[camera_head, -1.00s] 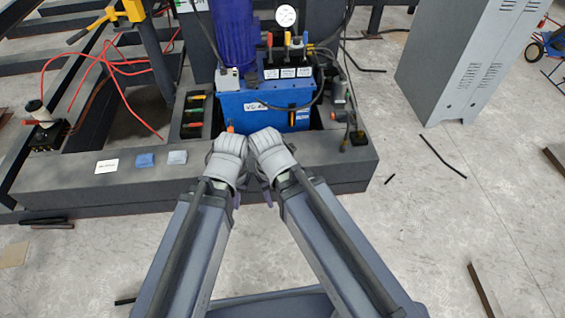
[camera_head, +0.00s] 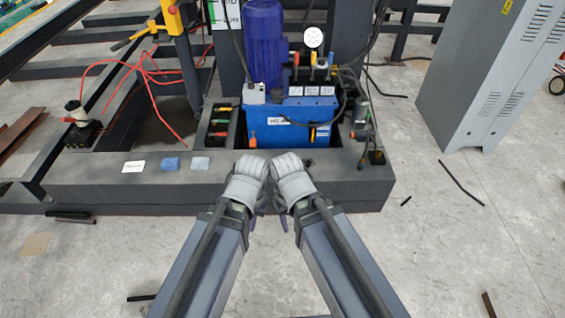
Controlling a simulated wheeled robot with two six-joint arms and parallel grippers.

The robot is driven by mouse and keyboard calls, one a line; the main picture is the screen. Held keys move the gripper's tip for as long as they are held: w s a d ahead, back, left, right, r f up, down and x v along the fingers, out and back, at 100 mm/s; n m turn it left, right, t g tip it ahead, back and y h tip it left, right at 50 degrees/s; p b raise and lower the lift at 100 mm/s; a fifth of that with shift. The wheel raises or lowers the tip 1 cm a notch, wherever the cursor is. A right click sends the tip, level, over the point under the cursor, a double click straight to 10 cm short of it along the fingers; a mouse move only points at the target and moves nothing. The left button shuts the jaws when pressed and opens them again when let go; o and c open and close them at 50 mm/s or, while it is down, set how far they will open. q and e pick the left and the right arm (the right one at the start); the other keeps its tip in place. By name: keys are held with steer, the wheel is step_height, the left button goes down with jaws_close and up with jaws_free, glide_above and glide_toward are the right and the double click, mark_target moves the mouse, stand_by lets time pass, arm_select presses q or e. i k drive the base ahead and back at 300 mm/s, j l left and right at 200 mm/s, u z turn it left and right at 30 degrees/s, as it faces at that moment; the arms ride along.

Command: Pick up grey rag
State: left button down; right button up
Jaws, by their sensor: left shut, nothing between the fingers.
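The grey rag (camera_head: 200,163) is a small, light grey, flat square on the dark ledge (camera_head: 100,182) of the machine base, left of the picture's middle. A blue rag (camera_head: 171,163) lies just left of it, apart from it. My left gripper (camera_head: 256,212) hangs below its wrist in front of the ledge, right of and nearer than the grey rag. It is shut and empty, and does not touch the rag. My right gripper (camera_head: 283,221) hangs close beside it, mostly hidden under its wrist; its fingers are too small to read.
A white label card (camera_head: 133,166) lies left of the rags. A blue hydraulic unit (camera_head: 285,115) with hoses stands behind the ledge. A tool tray (camera_head: 218,126) sits behind the grey rag. A grey cabinet (camera_head: 480,80) stands at right. The floor between them has thin dark rods.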

mark_target(198, 164)
steer(key=i+j, duration=0.35)
steer(key=i, duration=0.15)
steer(key=i+j, duration=0.3)
steer(key=i, duration=0.15)
steer(key=i+j, duration=0.35)
steer(key=i, duration=0.15)
